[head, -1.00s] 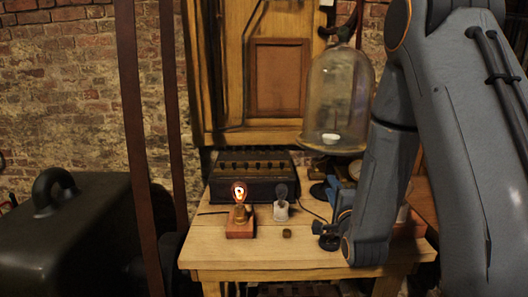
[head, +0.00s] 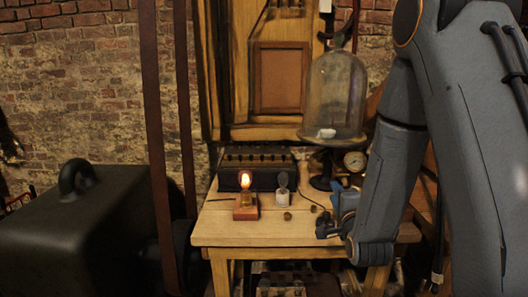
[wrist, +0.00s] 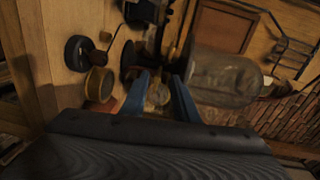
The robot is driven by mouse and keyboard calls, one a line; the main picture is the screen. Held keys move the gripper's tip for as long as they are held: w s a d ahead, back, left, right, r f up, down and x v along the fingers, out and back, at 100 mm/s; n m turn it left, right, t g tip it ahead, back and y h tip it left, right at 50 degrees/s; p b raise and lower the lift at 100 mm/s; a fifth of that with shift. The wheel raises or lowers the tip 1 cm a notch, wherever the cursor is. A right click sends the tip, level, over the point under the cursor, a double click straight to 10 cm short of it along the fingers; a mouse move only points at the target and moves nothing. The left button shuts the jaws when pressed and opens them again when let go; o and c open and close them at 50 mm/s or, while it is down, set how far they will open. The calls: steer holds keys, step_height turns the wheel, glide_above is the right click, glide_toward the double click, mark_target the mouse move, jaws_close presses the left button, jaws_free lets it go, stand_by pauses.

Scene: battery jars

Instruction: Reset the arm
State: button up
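My gripper (head: 332,216) is above the right part of the wooden table (head: 270,236) in the head view, pointing left and low near the tabletop. My grey arm comes down from the upper right and hides the table's right end. In the wrist view, the two blue fingers of my gripper (wrist: 160,88) stand apart with a gap between them. I see nothing held between them.
A lit bulb on a red block (head: 246,212) and an unlit bulb on a pale base (head: 282,197) stand left of my gripper. A glass bell jar (head: 338,95) stands behind. A dark case (head: 75,240) is at left.

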steer(key=s+a+f+n+g, duration=0.1)
steer(key=s+f+n+g, duration=0.6)
steer(key=s+n+g, duration=0.45)
steer(key=s+a+r+n+g, duration=0.1)
steer(key=s+n+g, duration=0.4)
steer(key=s, duration=1.3)
steer(key=shift+s+a+r+n, duration=0.15)
steer(key=shift+s+a+n, duration=0.05)
steer(key=shift+s+n, duration=0.2)
steer(key=shift+o, duration=0.5)
